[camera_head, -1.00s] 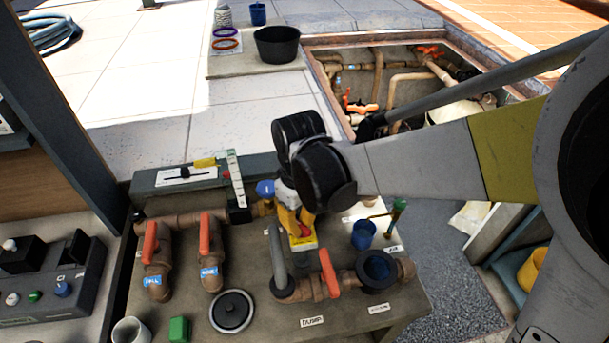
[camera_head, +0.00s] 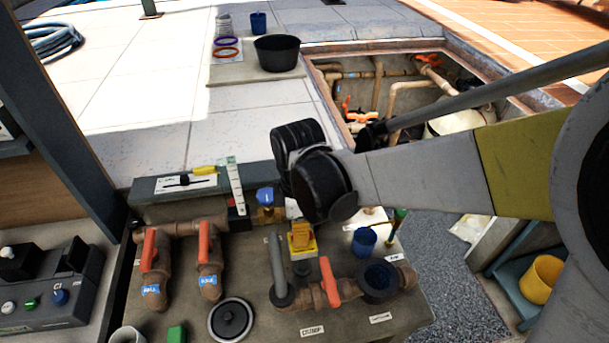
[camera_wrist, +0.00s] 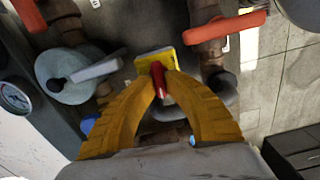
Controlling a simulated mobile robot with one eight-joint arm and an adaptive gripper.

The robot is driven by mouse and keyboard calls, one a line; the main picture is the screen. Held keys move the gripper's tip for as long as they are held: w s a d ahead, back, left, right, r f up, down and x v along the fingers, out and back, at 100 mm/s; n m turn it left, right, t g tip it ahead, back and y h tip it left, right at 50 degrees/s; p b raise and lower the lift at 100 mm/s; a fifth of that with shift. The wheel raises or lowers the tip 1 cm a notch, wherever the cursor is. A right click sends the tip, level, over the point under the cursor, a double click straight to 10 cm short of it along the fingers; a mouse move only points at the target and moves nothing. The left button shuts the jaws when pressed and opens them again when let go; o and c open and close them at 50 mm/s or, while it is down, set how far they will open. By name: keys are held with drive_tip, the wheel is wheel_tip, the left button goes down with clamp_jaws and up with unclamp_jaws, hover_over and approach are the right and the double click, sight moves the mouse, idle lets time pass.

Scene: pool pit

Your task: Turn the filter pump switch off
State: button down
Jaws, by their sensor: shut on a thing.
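The switch has a small yellow plate and a red lever. In the wrist view the red lever (camera_wrist: 158,82) stands between my two yellow fingers, with the yellow plate (camera_wrist: 147,58) just beyond their tips. My gripper (camera_wrist: 160,76) is shut on the red lever. In the head view the yellow plate (camera_head: 303,251) lies on the bench, behind the grey upright pipe. My gripper (camera_head: 301,236) is down at it, and its upper part is hidden behind my black wrist joint. The lever is hidden there, and its on or off position cannot be read.
An upright grey handle (camera_head: 278,262) and an orange-handled valve (camera_head: 329,282) stand close in front. A blue cup (camera_head: 364,242) is at the right. Two more orange handles (camera_head: 149,250) are at the left. A blue-capped fitting (camera_head: 265,197) is close behind left.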

drive_tip(key=shift+n, duration=0.5)
drive_tip(key=c, duration=1.4)
unclamp_jaws()
wheel_tip(320, 180, up, 12)
